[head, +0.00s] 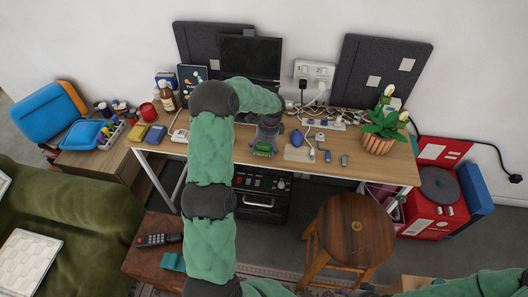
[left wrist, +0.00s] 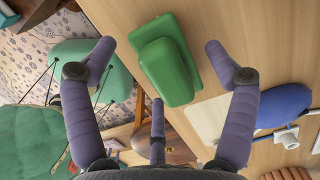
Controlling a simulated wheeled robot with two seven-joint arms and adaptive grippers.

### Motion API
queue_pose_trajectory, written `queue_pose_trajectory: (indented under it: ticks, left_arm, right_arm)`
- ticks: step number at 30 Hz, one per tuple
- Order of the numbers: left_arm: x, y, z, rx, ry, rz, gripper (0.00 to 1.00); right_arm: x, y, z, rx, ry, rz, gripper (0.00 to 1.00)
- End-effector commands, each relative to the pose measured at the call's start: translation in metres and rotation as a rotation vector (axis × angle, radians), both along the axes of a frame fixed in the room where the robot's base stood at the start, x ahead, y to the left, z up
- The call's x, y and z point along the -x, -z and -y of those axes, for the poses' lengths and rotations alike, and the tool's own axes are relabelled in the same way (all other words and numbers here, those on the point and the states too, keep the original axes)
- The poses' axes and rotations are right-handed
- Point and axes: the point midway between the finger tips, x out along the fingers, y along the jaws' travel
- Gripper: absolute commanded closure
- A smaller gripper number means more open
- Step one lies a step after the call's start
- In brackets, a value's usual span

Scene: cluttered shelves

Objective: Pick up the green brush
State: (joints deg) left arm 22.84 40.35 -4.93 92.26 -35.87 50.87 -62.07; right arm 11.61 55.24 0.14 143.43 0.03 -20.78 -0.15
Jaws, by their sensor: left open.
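The green brush (head: 263,149) lies on the wooden desk near its front edge in the head view. In the left wrist view the brush (left wrist: 168,65) is a green block with a raised handle-like part. My left gripper (head: 267,138) is over the desk just behind and above the brush. In the left wrist view its fingers are spread (left wrist: 158,62), with the brush between and beyond them; no finger clearly touches it. My right gripper is not in view; only part of the right arm shows at the bottom right of the head view.
A blue rounded object (head: 297,137) and a beige board (head: 298,154) lie right of the brush. A potted plant (head: 380,130) stands at the desk's right. A monitor (head: 250,57) is behind. A wooden stool (head: 350,228) stands in front.

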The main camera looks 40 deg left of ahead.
Motion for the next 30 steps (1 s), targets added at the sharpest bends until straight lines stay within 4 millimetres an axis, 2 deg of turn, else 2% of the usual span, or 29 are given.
queue_pose_trajectory:
  ticks: [7,8,12,14,15,25,30]
  left_arm:
    - [0.0,0.003,-0.001,0.0,-0.001,0.002,0.14]
    - [0.0,0.003,-0.001,0.0,-0.001,0.002,0.17]
    - [0.0,0.003,-0.001,0.0,-0.001,0.002,0.57]
    - [0.0,0.003,-0.001,0.0,-0.001,0.002,0.74]
    - [0.0,0.004,-0.001,0.0,-0.001,0.002,0.77]
    - [0.0,0.003,-0.001,0.0,-0.001,0.001,0.77]
    - [0.0,-0.006,-0.001,0.0,-0.002,0.002,0.78]
  right_arm:
    - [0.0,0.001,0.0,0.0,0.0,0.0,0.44]
    - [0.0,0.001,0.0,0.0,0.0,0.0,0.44]
    - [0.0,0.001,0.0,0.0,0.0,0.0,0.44]
    - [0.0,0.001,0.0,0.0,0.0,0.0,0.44]
    - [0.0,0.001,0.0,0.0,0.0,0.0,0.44]
    - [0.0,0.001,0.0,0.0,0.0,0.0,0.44]
    - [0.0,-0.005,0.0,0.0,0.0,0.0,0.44]
